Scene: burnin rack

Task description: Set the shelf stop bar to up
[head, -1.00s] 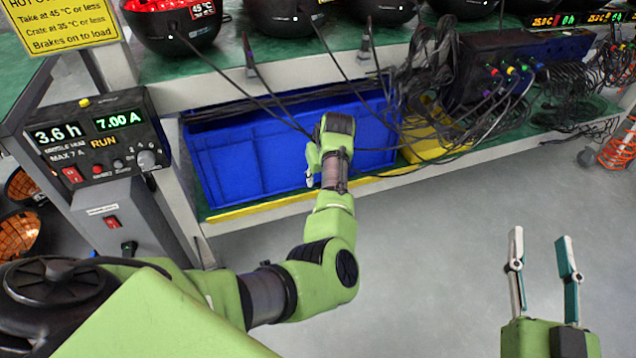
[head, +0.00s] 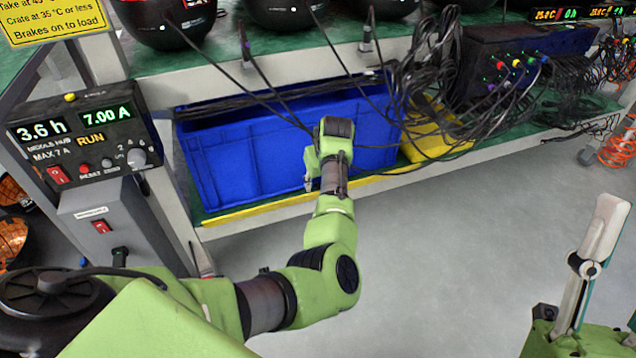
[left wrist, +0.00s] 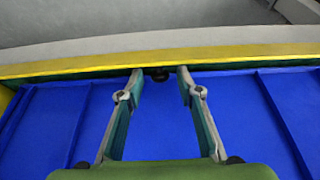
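The shelf stop bar appears to be the long yellow bar (head: 262,208) along the front edge of the lower shelf, low in front of the blue crate (head: 245,160). In the left wrist view the yellow bar (left wrist: 60,66) runs across the top, with the blue crate face (left wrist: 160,120) below it. My right gripper (head: 622,255) is open, cut off at the right edge.
A yellow crate (head: 435,130) stands right of the blue one. Black cables (head: 420,90) hang over both from the bench. A control box (head: 85,135) reading 3.6 h and 7.00 A stands at left. The grey floor (head: 440,260) in front is clear.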

